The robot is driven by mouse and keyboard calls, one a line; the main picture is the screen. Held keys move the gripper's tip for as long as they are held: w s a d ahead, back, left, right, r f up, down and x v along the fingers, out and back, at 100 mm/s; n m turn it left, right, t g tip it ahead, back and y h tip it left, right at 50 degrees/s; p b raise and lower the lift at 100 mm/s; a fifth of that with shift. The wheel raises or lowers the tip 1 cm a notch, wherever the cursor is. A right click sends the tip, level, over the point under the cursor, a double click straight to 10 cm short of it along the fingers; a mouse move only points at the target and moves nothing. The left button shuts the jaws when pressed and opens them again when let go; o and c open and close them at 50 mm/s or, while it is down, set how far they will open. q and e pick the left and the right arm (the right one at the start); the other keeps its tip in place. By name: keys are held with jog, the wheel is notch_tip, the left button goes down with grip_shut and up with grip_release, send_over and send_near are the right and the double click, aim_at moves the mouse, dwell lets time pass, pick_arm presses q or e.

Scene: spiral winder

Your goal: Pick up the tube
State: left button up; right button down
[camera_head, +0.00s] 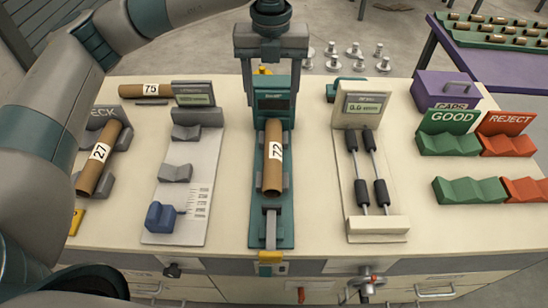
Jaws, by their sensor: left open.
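A brown cardboard tube labelled 72 (273,155) lies lengthwise in a teal fixture (284,228) at the middle of the bench. A second tube, labelled 27 (99,160), lies tilted in a dark cradle at the left. A third tube, labelled 75 (145,90), lies crosswise at the back left. My left gripper (271,85) is open over the back end of the teal fixture, beyond tube 72 and apart from it. The gripper partly hides the fixture's back. My right gripper is not in view.
A grey gauge stand (181,190) and a two-rod gauge (375,229) flank the fixture. Green GOOD cradles (449,144), red REJECT cradles (508,144) and a purple CAPS box (444,92) stand at right. A purple table (477,62) with several tubes is behind.

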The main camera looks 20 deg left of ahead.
pick_arm(q)
jog(key=b, duration=0.3)
send_over(273, 155)
notch_tip(273, 155, down, 4)
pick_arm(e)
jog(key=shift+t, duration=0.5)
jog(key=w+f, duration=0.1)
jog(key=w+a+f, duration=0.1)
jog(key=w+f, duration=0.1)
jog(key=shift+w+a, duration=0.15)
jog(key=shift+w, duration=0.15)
pick_arm(q)
jog(key=shift+f, duration=0.1)
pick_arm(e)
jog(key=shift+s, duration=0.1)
pick_arm(q)
notch_tip(273, 155, down, 12)
jog(key=p, duration=0.4)
jog(key=shift+a+r, duration=0.1)
jog(key=shift+r, duration=0.1)
jog(key=shift+f, duration=0.3)
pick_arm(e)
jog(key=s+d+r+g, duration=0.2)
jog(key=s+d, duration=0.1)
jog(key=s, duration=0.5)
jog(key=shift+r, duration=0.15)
